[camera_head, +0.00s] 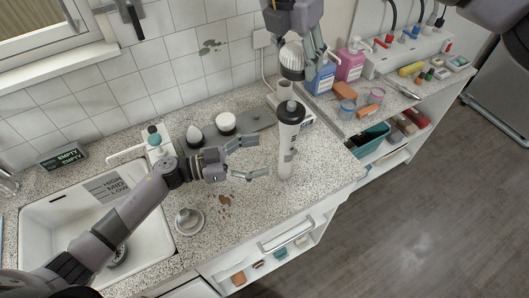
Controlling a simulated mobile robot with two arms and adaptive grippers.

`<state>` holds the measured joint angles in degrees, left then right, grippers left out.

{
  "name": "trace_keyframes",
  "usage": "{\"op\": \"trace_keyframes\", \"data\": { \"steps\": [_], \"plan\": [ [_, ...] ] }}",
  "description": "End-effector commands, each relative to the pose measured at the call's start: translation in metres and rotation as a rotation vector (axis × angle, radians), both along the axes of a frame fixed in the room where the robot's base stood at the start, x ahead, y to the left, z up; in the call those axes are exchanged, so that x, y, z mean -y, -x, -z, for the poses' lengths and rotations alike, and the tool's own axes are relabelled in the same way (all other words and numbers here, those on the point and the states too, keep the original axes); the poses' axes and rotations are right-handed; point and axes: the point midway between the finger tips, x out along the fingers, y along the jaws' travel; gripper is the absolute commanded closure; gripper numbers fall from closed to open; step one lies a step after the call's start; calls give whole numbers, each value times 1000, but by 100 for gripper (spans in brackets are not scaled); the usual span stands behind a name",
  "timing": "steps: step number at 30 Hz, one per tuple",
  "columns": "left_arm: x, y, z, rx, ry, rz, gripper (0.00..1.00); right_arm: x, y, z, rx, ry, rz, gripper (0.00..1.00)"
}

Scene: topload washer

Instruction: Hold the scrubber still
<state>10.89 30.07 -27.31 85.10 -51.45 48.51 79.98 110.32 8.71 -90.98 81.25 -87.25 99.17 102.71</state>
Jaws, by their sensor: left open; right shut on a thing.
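The scrubber (288,145), a white cylinder with a black collar at its top and dark markings, stands upright on the speckled counter. My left gripper (263,157) is open just left of the scrubber, its two fingers pointing toward it with a small visible gap. My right gripper (296,30) is above the scrubber, shut on a white ribbed brush head (292,57) with a dark band. A grey cylindrical piece (285,88) shows between the head and the collar; whether it touches either is unclear.
Two white heads, one pointed (194,135) and one flat (226,123), sit on a dark tray (255,122) behind my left gripper. A sink (60,215) lies left, a metal drain piece (189,221) in front. Blue (320,77) and pink (349,63) bottles stand at right.

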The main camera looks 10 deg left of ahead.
Motion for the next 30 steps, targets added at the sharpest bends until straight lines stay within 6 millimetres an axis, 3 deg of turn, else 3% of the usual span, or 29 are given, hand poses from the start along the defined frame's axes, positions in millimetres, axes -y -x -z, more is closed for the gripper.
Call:
{"op": "trace_keyframes", "data": {
  "steps": [6, 13, 18, 30],
  "plan": [
    [-47, 18, 1, -1, -4, 0, 23, 0, 0, 0, 0, 0, 0, 93],
    [-81, 31, 1, -3, -2, 0, 23, 0, 0, 0, 0, 0, 0, 93],
    [-89, 35, 0, 0, -1, 2, 23, 0, 0, 0, 0, 0, 0, 93],
    [-90, 35, 0, 0, 0, 1, 23, 0, 0, 0, 0, 0, 0, 93]
  ]
}}
